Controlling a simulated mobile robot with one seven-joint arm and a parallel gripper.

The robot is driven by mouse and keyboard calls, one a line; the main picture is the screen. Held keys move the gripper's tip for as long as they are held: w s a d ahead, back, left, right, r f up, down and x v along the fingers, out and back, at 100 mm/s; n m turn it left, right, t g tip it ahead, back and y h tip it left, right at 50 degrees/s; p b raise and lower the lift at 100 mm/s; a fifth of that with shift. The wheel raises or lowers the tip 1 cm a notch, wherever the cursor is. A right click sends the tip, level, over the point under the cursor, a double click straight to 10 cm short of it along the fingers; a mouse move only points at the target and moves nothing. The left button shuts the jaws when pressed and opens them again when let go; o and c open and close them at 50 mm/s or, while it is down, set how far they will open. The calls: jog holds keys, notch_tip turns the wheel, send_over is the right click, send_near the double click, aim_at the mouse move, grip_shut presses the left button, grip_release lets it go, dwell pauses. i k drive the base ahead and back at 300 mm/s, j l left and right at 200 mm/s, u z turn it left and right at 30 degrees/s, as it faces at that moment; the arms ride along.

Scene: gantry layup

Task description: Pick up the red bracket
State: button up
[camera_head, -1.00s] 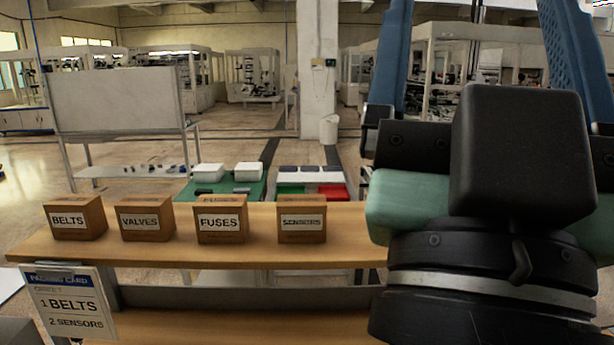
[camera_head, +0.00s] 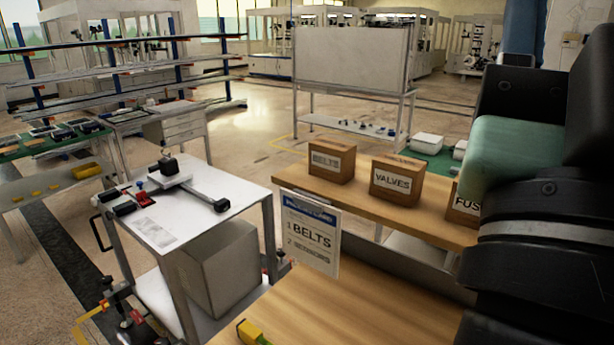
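A small red part (camera_head: 146,198), which looks like the red bracket, lies on the white top of a cart (camera_head: 185,225) at left. It is small in the picture, so its exact shape is hard to tell. My gripper (camera_head: 526,40) is at the right edge, large and close, far from the red part. One blue finger shows; the other is out of frame now. A second earlier both fingers stood wide apart, with no object visible between them. The fingertips are cut off at the top.
Black parts and a grey bar device (camera_head: 180,178) share the cart top. A wooden bench (camera_head: 390,212) with labelled boxes and a packing card (camera_head: 311,232) stands at right. A green-topped table (camera_head: 45,145) is at far left.

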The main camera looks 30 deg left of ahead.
aim_at(141, 197)
jog(key=u, duration=0.4)
jog(key=j+u, duration=0.15)
jog(key=u, duration=0.25)
jog(key=i+u, duration=0.1)
jog(key=u, duration=0.7)
jog(key=i+j+u, duration=0.1)
jog(key=i+j, duration=0.2)
jog(key=i, duration=0.2)
